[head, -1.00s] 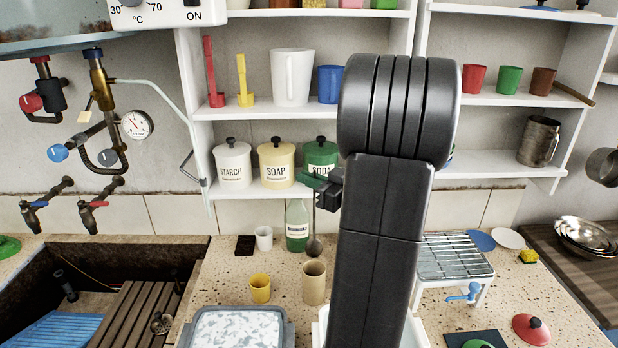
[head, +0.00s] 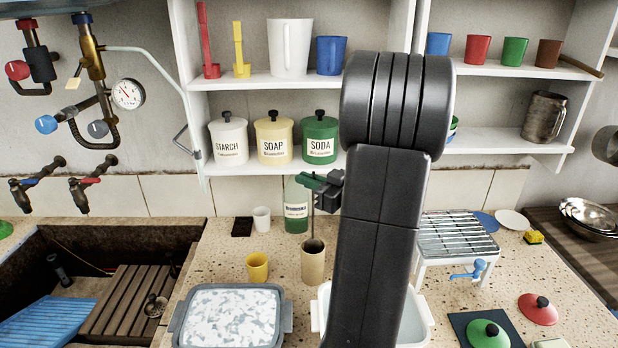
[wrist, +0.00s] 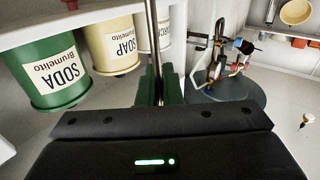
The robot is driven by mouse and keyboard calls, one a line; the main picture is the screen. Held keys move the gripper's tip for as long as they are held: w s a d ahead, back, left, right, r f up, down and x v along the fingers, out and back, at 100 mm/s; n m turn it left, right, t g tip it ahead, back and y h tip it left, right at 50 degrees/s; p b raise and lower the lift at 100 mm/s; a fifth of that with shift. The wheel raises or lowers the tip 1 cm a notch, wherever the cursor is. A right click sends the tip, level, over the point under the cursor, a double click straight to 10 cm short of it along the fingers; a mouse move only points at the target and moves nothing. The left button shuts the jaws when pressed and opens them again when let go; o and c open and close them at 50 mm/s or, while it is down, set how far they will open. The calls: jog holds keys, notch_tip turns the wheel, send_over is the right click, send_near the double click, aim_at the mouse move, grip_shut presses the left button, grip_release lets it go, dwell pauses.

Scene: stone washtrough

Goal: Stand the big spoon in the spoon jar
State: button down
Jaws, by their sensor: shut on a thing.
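My gripper (head: 314,183), with green fingertips, is shut on the upper part of the big spoon (head: 313,221), a thin grey metal spoon. The spoon hangs upright with its dark bowl downward. The tan cylindrical spoon jar (head: 313,266) stands on the speckled counter directly below the gripper. The bowl overlaps the jar's mouth in the head view; I cannot tell how far it is inside. In the wrist view the spoon's handle (wrist: 153,40) rises between the green fingers. The jar is not visible there.
A grey tray (head: 181,325) and a white basin (head: 425,325) lie in front. A wire rack (head: 458,236) is to the right. Shelves with canisters (head: 320,140) are behind.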

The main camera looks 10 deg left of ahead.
jog(key=shift+f+b, duration=1.6)
jog(key=shift+f, duration=0.8)
jog(key=c, duration=1.5)
grip_release()
jog(key=shift+d, duration=0.1)
jog(key=b+v, duration=0.1)
jog(key=v, duration=1.2)
jog(key=shift+s+d+r, duration=0.1)
jog(key=shift+d+r, duration=0.05)
jog(key=shift+d, duration=0.15)
jog(key=p+x, duration=0.1)
jog(key=x, duration=1.2)
jog(key=shift+a, duration=0.4)
